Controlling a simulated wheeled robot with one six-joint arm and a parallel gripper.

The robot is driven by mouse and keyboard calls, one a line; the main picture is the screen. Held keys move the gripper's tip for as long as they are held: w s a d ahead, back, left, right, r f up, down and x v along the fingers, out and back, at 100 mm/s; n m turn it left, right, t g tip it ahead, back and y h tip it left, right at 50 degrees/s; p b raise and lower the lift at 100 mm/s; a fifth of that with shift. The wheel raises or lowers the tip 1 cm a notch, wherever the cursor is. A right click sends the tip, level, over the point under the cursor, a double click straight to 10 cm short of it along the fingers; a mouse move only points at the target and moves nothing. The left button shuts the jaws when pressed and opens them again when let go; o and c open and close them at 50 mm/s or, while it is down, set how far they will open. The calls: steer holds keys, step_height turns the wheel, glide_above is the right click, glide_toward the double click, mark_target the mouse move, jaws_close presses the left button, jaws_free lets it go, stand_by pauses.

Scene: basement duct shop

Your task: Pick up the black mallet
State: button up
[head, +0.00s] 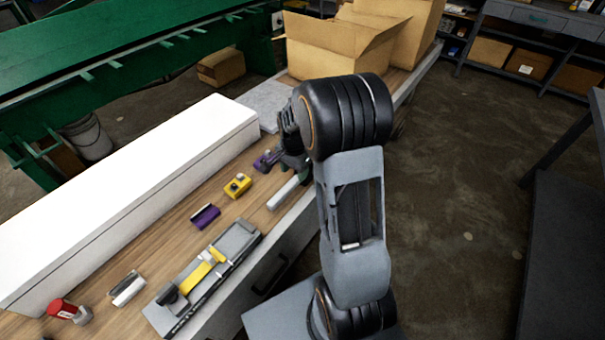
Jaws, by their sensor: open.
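What looks like the black mallet (167,294), with a dark head and a yellow handle, lies on a flat grey tray (158,319) at the near part of the wooden bench. My gripper (276,160) is farther along the bench, well apart from it. The gripper is open, pointing down beside a small purple item (263,163). My arm hides part of the gripper and the bench behind it, so I cannot tell whether the fingers touch anything.
A long white box (130,185) runs along the bench's left side. A yellow item (238,185), a purple block (205,216), a pale bar (284,193), a white-and-black item (127,289) and a red-topped item (64,309) lie on the bench. An open cardboard box (335,52) stands at the far end.

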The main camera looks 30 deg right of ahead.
mark_target(294, 180)
steer(key=shift+w+a+f+p, duration=0.1)
steer(key=shift+f+p, duration=0.15)
steer(key=shift+f, duration=1.25)
steer(key=shift+w+f+p, duration=0.1)
steer(key=shift+f+p, duration=0.15)
steer(key=shift+f, duration=1.2)
jaws_close()
